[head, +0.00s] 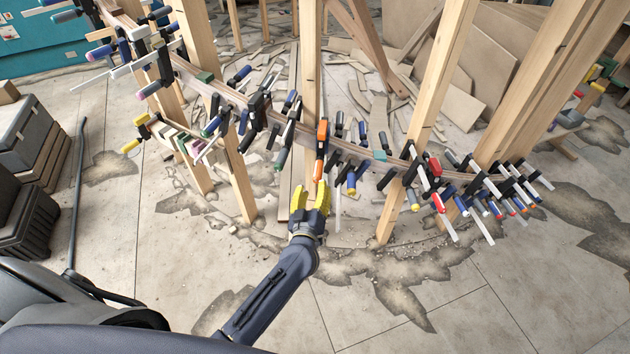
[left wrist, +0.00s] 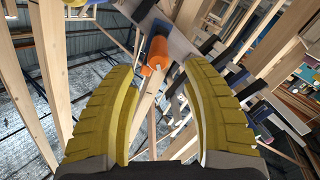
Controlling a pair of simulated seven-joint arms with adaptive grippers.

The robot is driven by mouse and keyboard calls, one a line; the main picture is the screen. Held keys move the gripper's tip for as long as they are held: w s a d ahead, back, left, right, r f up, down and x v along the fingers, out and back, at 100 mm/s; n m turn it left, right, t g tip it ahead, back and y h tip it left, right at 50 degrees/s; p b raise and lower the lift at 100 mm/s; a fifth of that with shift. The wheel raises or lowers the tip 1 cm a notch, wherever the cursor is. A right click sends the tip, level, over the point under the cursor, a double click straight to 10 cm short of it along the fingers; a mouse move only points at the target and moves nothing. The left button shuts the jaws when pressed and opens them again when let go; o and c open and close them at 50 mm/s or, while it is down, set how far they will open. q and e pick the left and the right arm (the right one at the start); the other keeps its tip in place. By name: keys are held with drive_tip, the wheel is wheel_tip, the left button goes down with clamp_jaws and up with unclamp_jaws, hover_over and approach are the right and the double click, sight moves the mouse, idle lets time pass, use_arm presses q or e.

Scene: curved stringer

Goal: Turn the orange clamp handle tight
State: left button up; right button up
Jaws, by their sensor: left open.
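The orange clamp handle (head: 321,139) hangs from the curved wooden stringer (head: 285,118) near the middle of the head view. In the left wrist view the orange handle (left wrist: 156,55) points toward the camera, between and beyond the yellow fingertips. My left gripper (head: 310,196) has yellow fingers and is just below the handle. It also shows in the left wrist view (left wrist: 157,75), open, with nothing held between its fingers. Contact with the handle is not visible. My right gripper is not in view.
Many other clamps with blue, black, red and yellow handles line the stringer on both sides, such as a red one (head: 434,165). Upright wooden posts (head: 437,80) stand around it. Dark crates (head: 25,140) stand at the left. The floor in front is open.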

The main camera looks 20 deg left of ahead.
use_arm(q)
drive_tip(key=shift+s+d, duration=0.1)
drive_tip(key=shift+s, duration=0.6)
drive_tip(key=n, duration=2.3)
approach(320, 165)
drive_tip(key=w, duration=0.3)
drive_tip(key=w+a+f, duration=0.1)
drive_tip(key=w, duration=0.3)
drive_tip(key=w+a, duration=0.1)
drive_tip(key=w, duration=0.3)
drive_tip(key=shift+f, duration=0.15)
drive_tip(key=shift+c, duration=0.6)
